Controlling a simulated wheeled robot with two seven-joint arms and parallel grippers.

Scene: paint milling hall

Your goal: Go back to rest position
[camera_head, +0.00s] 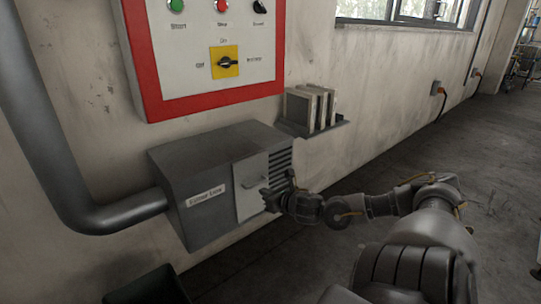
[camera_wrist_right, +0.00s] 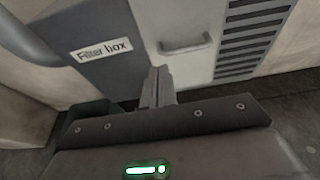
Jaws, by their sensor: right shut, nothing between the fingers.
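My right gripper (camera_head: 277,193) is shut and empty in front of the grey filter box (camera_head: 207,215) on the wall. In the right wrist view its closed fingers (camera_wrist_right: 158,80) point towards the box, below the handle of the light-grey door (camera_wrist_right: 180,30). The door looks shut in both views. I cannot tell whether the fingertips touch the box. My right arm (camera_head: 385,205) reaches in from the lower right of the head view. My left gripper is in neither view.
A red-framed control panel (camera_head: 154,90) hangs above the box. Several filter panels (camera_head: 297,108) stand on a small wall shelf (camera_head: 340,128). A thick pipe (camera_head: 42,130) enters the box from the left. A dark bin (camera_head: 150,288) is below. The floor at right (camera_head: 490,150) is clear.

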